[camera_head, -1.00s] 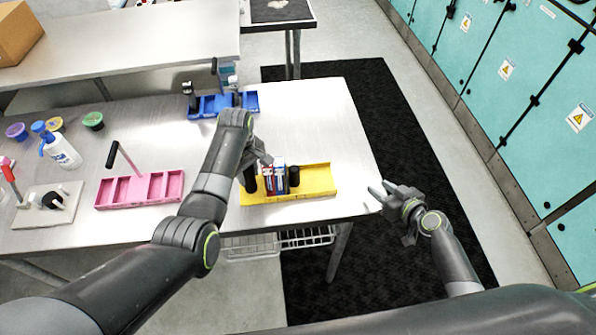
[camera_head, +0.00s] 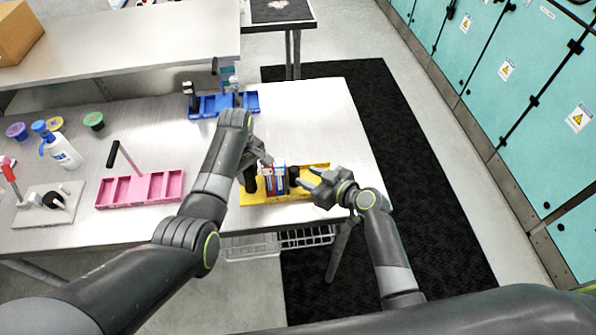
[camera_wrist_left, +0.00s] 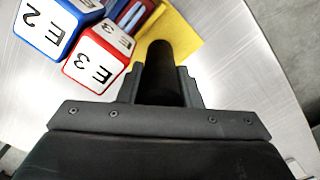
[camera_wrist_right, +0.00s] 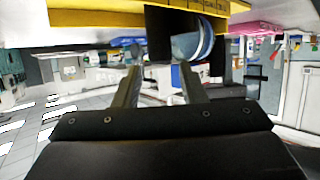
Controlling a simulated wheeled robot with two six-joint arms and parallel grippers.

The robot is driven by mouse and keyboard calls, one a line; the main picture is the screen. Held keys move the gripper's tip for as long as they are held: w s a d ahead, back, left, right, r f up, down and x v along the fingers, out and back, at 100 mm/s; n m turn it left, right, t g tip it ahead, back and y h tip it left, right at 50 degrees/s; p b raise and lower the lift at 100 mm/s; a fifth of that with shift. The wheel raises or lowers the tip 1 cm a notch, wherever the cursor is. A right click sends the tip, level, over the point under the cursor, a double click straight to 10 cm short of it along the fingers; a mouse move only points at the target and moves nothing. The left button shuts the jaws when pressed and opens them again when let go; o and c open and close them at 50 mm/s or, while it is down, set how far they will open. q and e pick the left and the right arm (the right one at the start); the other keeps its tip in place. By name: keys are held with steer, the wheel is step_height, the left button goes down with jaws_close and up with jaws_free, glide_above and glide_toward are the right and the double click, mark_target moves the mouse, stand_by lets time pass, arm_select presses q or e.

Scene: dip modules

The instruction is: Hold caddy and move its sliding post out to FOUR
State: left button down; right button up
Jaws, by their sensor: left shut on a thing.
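The yellow caddy (camera_head: 265,196) lies near the table's front right edge. It holds red and blue modules (camera_head: 275,180) side by side; in the left wrist view a red module (camera_wrist_left: 97,62) reads "E 3" and a blue one (camera_wrist_left: 50,22) "E 2". My left gripper (camera_wrist_left: 162,75) is shut on the black post (camera_head: 250,181) at the caddy's left end. A second black post (camera_head: 293,173) stands just right of the modules. My right gripper (camera_head: 307,178) is open beside that post, its fingers pointing at it; the post (camera_wrist_right: 158,35) shows ahead of the fingers in the right wrist view. No FOUR mark is legible.
A pink caddy (camera_head: 152,201) with a tilted post stands to the left, a blue caddy (camera_head: 208,112) behind. A white bottle (camera_head: 64,151), colored tubs and a grey board with a red-handled item (camera_head: 30,216) are farther left. The table right of the blue caddy is clear.

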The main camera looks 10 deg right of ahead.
mark_target(298, 171)
steer(key=shift+x, duration=2.6)
steer(key=shift+c, duration=0.4)
steer(key=shift+d, duration=0.1)
jaws_close()
